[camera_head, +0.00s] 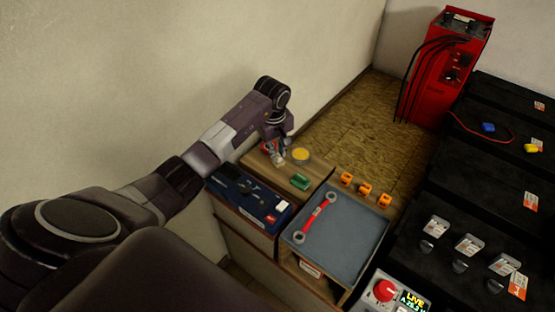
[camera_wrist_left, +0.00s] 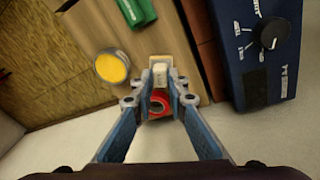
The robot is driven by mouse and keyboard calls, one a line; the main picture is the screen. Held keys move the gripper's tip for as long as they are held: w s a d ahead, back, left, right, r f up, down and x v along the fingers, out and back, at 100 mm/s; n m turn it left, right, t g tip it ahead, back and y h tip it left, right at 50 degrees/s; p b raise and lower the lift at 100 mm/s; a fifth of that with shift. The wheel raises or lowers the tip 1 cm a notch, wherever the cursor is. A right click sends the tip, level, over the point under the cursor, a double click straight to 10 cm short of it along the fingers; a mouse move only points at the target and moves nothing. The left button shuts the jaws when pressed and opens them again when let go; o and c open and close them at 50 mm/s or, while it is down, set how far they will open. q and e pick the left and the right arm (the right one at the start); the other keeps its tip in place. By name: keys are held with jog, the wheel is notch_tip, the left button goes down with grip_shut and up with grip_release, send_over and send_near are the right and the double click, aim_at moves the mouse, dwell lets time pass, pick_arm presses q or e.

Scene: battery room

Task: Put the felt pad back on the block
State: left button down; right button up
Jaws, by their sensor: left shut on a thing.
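My left gripper (camera_head: 278,160) reaches down over the wooden bench top beside the wall. In the left wrist view its fingertips (camera_wrist_left: 160,84) are shut on a small white piece (camera_wrist_left: 160,71), which looks like the felt pad. A pale tan block (camera_wrist_left: 174,62) shows right at the pad, partly hidden by it and the fingers. I cannot tell whether pad and block touch. My right gripper is not in view.
A red ring (camera_wrist_left: 160,103) lies close to the fingers. A yellow-topped round tin (camera_head: 301,154) and a green object (camera_head: 300,182) stand nearby. A blue meter (camera_head: 248,197) and a grey tray (camera_head: 345,241) with a red-handled tool are nearer me.

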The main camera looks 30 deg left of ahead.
aim_at(277, 162)
pick_arm(q)
jog(key=shift+f, duration=2)
jog(key=shift+f, duration=0.1)
jog(key=c, duration=1.9)
grip_release()
notch_tip(277, 162, up, 12)
jog(key=s, duration=0.2)
jog(key=shift+d, duration=0.3)
